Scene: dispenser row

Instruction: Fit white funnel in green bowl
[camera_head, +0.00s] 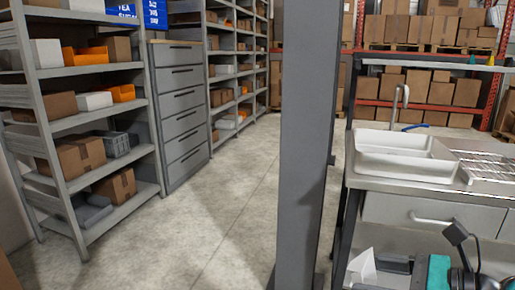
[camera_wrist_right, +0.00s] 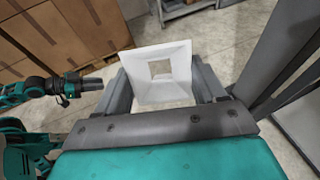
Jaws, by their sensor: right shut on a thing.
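The white funnel (camera_wrist_right: 158,72) is square, with a wide flared rim and a square hole. In the right wrist view it sits between the two grey fingers of my right gripper (camera_wrist_right: 163,80), which is shut on it. In the head view the funnel (camera_head: 362,268) shows as a white tip at the bottom right, beside my right gripper (camera_head: 394,265). My left arm, with its dark gripper (camera_wrist_right: 72,86), shows at the left of the right wrist view; its fingers are too small to read. I cannot make out a green bowl in either view.
A grey post (camera_head: 308,140) stands just left of the counter. The counter (camera_head: 470,183) has a white sink (camera_head: 405,155) with a tap and a wire rack. Shelves (camera_head: 75,120) and a drawer cabinet (camera_head: 182,110) stand at left. The floor between is clear.

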